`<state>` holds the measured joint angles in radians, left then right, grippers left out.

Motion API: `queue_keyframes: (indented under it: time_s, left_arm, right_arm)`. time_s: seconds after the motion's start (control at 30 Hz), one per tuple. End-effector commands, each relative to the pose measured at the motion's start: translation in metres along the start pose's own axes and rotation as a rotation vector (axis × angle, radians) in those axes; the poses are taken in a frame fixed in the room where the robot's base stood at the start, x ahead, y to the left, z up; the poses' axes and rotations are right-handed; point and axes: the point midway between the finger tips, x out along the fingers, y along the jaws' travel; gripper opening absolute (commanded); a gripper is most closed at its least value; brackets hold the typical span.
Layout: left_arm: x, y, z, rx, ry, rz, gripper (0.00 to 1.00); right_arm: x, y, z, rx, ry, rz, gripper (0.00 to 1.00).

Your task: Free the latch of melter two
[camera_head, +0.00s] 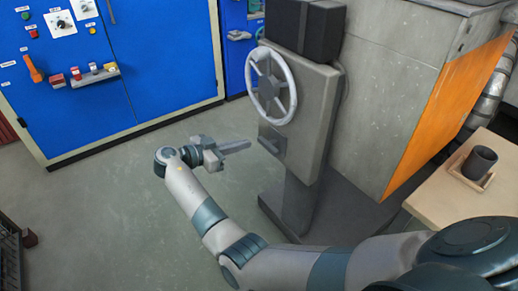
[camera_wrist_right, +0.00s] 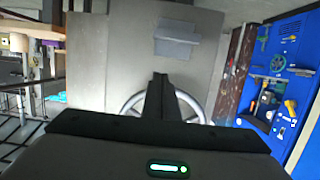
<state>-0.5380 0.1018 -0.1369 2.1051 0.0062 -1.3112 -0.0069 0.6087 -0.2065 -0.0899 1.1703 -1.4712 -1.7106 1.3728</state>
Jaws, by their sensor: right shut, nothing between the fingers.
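A grey machine stand (camera_head: 300,110) carries a silver handwheel (camera_head: 271,87) and, below it, a small dark grey latch-like bar (camera_head: 271,147) on its front face. No label shows which melter this is. My right gripper (camera_head: 240,147) is shut and empty, its fingers pointing right at the bar, seemingly a short way from it. In the right wrist view my right gripper's fingers (camera_wrist_right: 160,88) stand in front of the wheel (camera_wrist_right: 185,104), with a grey bracket (camera_wrist_right: 177,40) on the panel beyond them. Contact cannot be told. My left gripper is out of view.
A blue cabinet (camera_head: 150,60) with knobs, buttons and an orange handle (camera_head: 33,68) stands at the left. A large grey housing with an orange panel (camera_head: 445,110) rises at the right. A wooden table (camera_head: 440,205) holds a dark cup (camera_head: 479,162).

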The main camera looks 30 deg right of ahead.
Motion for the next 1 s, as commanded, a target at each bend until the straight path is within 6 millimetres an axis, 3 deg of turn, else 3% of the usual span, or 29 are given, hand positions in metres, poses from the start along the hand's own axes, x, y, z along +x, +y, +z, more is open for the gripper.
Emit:
queue_keyframes:
  time_s: [0.27, 0.47, 1.0]
  left_arm:
    - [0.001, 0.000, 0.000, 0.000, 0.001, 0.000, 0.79]
    - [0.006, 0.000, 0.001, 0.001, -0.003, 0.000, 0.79]
    - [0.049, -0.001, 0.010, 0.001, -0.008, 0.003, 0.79]
  right_arm:
    - [0.002, 0.000, 0.000, -0.003, -0.001, -0.001, 0.00]
    - [0.015, 0.000, 0.000, -0.003, 0.000, -0.001, 0.00]
    - [0.103, 0.000, -0.001, -0.005, 0.000, 0.000, 0.00]
